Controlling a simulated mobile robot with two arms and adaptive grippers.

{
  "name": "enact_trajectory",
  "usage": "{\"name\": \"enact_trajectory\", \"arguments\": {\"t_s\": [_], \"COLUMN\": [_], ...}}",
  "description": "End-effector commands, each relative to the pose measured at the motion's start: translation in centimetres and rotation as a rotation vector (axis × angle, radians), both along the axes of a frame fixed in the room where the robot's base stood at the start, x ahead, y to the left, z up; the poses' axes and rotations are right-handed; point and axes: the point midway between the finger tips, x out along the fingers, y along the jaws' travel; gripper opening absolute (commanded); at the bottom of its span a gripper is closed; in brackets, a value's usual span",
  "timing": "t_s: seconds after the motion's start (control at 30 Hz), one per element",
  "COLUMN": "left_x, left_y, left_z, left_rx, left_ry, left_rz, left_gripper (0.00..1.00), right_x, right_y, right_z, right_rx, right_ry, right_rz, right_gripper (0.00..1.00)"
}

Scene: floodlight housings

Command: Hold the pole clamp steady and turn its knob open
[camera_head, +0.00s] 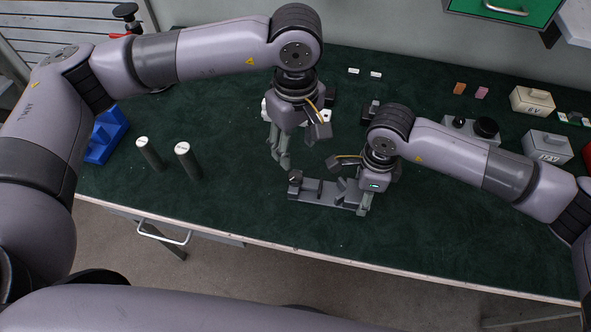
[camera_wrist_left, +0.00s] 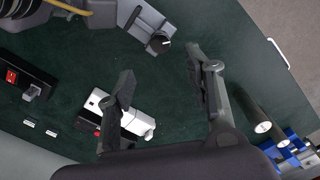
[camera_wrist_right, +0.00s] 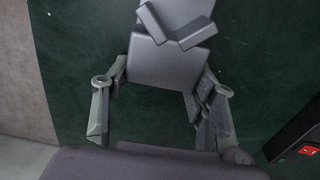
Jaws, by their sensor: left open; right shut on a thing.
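The pole clamp (camera_head: 326,193) is a long grey body with V-shaped jaws, lying near the table's front edge. Its dark knob (camera_head: 295,177) is at the left end; it also shows in the left wrist view (camera_wrist_left: 160,43). My right gripper (camera_head: 362,207) is shut on the clamp's right end; in the right wrist view its fingers flank the grey plate (camera_wrist_right: 165,64). My left gripper (camera_head: 280,162) is open and empty, pointing down behind and left of the knob, apart from it. In the left wrist view its spread fingers (camera_wrist_left: 160,75) have bare mat between them.
Two dark cylinders (camera_head: 187,162) stand at the left beside a blue holder (camera_head: 106,134). A white device (camera_wrist_left: 130,118) and a dark strip with a red switch (camera_wrist_left: 20,80) lie behind. Boxes (camera_head: 547,146) stand at the right. The green mat in front is mostly clear.

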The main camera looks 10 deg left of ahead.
Motion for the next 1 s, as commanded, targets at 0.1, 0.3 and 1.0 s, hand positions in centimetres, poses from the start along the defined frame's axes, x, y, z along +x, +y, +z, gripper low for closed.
{"name": "enact_trajectory", "arguments": {"t_s": [0.1, 0.3, 1.0], "left_x": [-0.1, -0.1, 0.0], "left_y": [0.1, 0.1, 0.0], "left_z": [-2.4, -6.5, -10.5], "left_rx": [0.002, 0.002, 0.001], "left_ry": [0.005, 0.004, -0.001], "left_rz": [0.003, 0.004, 0.004], "left_gripper": [0.48, 0.48, 0.44], "right_x": [-0.1, -0.1, -0.1], "right_y": [0.0, 0.0, 0.0], "right_z": [-0.1, -0.1, -0.1], "right_rx": [-0.001, -0.001, -0.001], "right_ry": [0.002, 0.002, 0.002], "right_rz": [0.001, 0.001, 0.001], "right_gripper": [0.22, 0.22, 0.22]}}
